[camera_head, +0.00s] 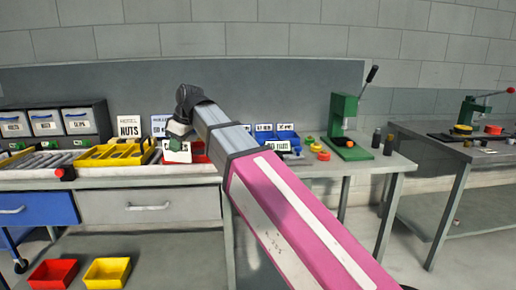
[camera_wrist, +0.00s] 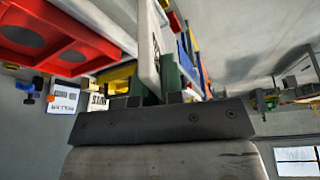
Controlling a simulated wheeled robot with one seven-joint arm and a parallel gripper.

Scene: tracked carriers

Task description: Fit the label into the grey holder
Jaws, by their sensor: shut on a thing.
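My gripper (camera_head: 176,143) is over the workbench, in front of a red bin. In the wrist view its green fingers (camera_wrist: 155,82) are shut on a pale flat plate, which looks like the label (camera_wrist: 148,45), seen nearly edge-on. In the head view a white card with dark print (camera_head: 177,156) shows just below the fingers and looks like the same label. Its print is too small to read. I cannot pick out the grey holder with certainty in either view; my gripper and arm cover part of the bench there.
A red bin (camera_head: 202,157) is beside the gripper, with yellow bins (camera_head: 115,154) to the left and blue bins (camera_head: 287,138) to the right. A NUTS card (camera_head: 129,126) stands behind. A green press (camera_head: 345,125) stands farther right.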

